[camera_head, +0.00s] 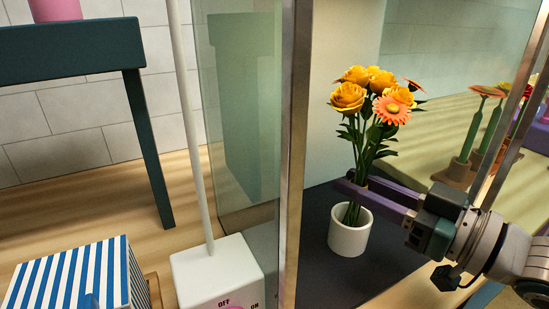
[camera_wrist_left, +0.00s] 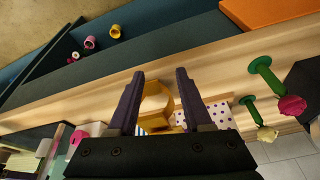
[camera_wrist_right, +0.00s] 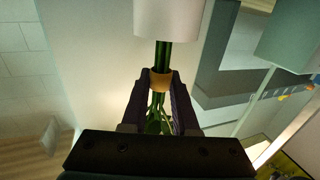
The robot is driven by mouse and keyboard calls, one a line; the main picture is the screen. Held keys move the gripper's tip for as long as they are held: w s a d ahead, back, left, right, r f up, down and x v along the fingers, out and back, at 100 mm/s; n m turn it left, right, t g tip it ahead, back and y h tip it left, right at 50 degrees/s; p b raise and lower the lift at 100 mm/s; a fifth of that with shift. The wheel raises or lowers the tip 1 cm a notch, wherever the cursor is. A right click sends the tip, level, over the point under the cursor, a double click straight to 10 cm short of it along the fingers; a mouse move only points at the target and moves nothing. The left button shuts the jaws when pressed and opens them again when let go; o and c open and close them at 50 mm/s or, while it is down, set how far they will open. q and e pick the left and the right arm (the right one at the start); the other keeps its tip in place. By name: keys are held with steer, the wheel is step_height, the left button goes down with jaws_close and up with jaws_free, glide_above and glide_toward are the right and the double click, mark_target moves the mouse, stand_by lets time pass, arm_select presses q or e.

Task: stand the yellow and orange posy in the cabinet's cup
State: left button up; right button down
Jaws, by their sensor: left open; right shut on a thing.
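The yellow and orange posy (camera_head: 376,92) stands upright in the head view, with yellow roses, an orange daisy and green leaves. My right gripper (camera_head: 358,188) is shut on its stems at a tan band (camera_wrist_right: 160,80). The lower stems reach down inside the rim of the white cup (camera_head: 348,235), on the cabinet's dark floor. The right wrist view shows the stems entering the cup (camera_wrist_right: 168,18); the stem ends are hidden. My left gripper (camera_wrist_left: 160,73) is open and is outside the head view. A yellow object (camera_wrist_left: 156,108) shows between its fingers, apparently beyond them.
A metal post (camera_head: 291,150) and glass panes edge the cabinet left of the cup. A white switch box (camera_head: 215,272) marked OFF and ON and a blue-striped box (camera_head: 75,280) stand left. Flowers in brown holders (camera_head: 460,172) show behind glass at right.

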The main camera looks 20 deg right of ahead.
steer(key=shift+c, duration=1.8)
jaws_free()
steer(key=o, duration=0.3)
steer(key=p+v, duration=0.3)
steer(key=v, duration=0.6)
